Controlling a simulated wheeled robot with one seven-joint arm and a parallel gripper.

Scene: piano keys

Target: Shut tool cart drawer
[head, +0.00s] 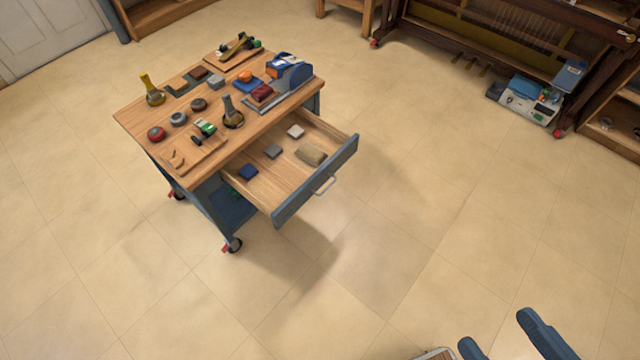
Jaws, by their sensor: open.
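The tool cart (134,118) stands left of centre in the head view, with a wooden top and blue-grey frame. Its drawer (284,207) is pulled out toward the lower right. The drawer has a blue-grey front with a pale bar handle (324,185). Inside lie a blue block (248,171), a grey block (273,151), a whitish block (296,131) and a tan bundle (311,154). My gripper (500,334) shows at the bottom right edge, open, its two blue fingers apart. It is well away from the drawer, with floor between them.
Tools, tins and blocks crowd the cart top, including a blue tool (290,72). The cart has castors (233,244). An open upright piano frame (480,40) stands at the top right, with a box (525,98) by its base. The tiled floor (400,230) between is clear.

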